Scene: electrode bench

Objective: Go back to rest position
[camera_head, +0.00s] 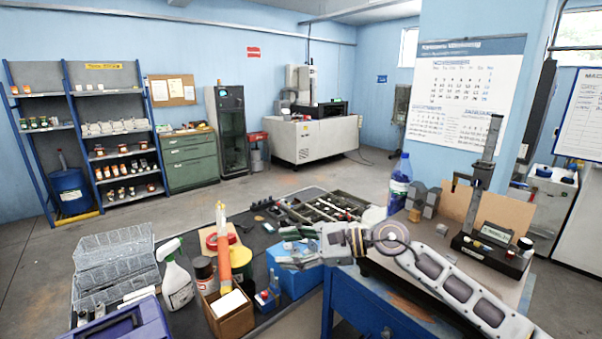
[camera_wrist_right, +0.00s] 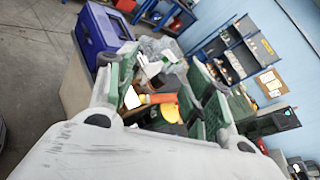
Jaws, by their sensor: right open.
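My right arm comes in from the right over the blue-framed bench. Its gripper (camera_head: 286,248) points left, above a blue box (camera_head: 300,284) on the dark worktable. Its fingers are apart with nothing between them. In the right wrist view the two green-padded fingers of the gripper (camera_wrist_right: 168,88) spread wide, with the cluttered table beyond them. My left gripper is not in view.
The dark worktable holds a spray bottle (camera_head: 176,275), an orange tube (camera_head: 224,260), a cardboard box (camera_head: 229,313), a purple case (camera_head: 122,322) and a clear organiser (camera_head: 115,262). A water bottle (camera_head: 399,184) and a height gauge (camera_head: 482,190) stand on the bench behind my arm.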

